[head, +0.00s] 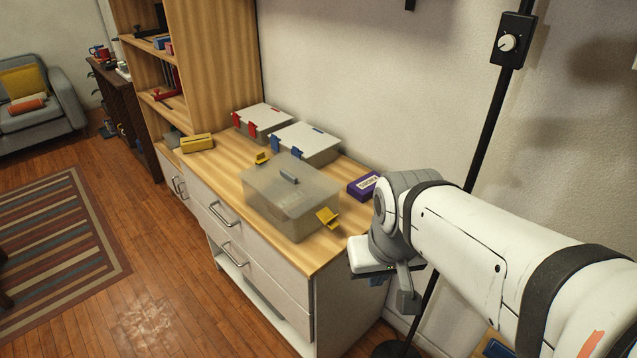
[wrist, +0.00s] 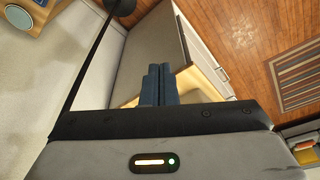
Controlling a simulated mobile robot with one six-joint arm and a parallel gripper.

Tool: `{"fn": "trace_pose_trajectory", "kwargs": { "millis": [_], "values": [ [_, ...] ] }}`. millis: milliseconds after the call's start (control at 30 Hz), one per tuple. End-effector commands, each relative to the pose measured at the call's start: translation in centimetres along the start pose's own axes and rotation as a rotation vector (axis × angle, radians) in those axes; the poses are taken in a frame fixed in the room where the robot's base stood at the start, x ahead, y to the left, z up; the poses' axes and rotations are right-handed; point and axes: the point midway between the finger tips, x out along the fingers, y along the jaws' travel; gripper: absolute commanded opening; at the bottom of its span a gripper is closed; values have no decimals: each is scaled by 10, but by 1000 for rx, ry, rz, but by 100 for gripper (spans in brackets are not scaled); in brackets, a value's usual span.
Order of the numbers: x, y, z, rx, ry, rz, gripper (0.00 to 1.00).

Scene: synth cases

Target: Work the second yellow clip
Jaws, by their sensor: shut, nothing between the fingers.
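A translucent grey box (head: 288,205) with a grey handle stands on the wooden cabinet top. One yellow clip (head: 328,217) sticks out from its right end, low and tilted outward. Another yellow clip (head: 262,158) stands up at its far left end. Whether either clip still grips the lid is too small to tell. My gripper (wrist: 157,68) is shut and empty, its blue fingers side by side in the wrist view. In the head view it hangs off the cabinet's right end, to the right of and apart from the box, and my arm partly hides it.
Behind stand a box with red clips (head: 263,121) and one with blue clips (head: 308,142). A purple box (head: 363,186) lies right of the translucent box. A yellow block (head: 197,143) is at the far left. A black pole (head: 487,120) stands close behind my arm.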

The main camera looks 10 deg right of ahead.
Motion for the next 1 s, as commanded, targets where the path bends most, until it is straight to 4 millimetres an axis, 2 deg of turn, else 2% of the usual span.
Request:
{"fn": "trace_pose_trajectory", "kwargs": {
  "millis": [67, 167, 300, 367, 467, 600, 667, 800, 900, 1000],
  "values": [
    [7, -2, 2, 25, -19, -16, 0],
    [30, -12, 11, 127, -92, -79, 0],
    [79, -38, 24, 410, -283, -269, 0],
    [100, -52, 24, 566, -379, -376, 0],
    [127, -73, 12, 834, -526, -573, 0],
    [160, -81, -27, 1205, -686, -871, 0],
    [175, -73, -49, 1360, -735, -1009, 0],
    [209, -34, -98, 1676, -786, -1322, 0],
    [230, 1, -122, 1841, -777, -1511, 0],
    [245, 32, -136, 1951, -751, -1652, 0]
  ]
}}
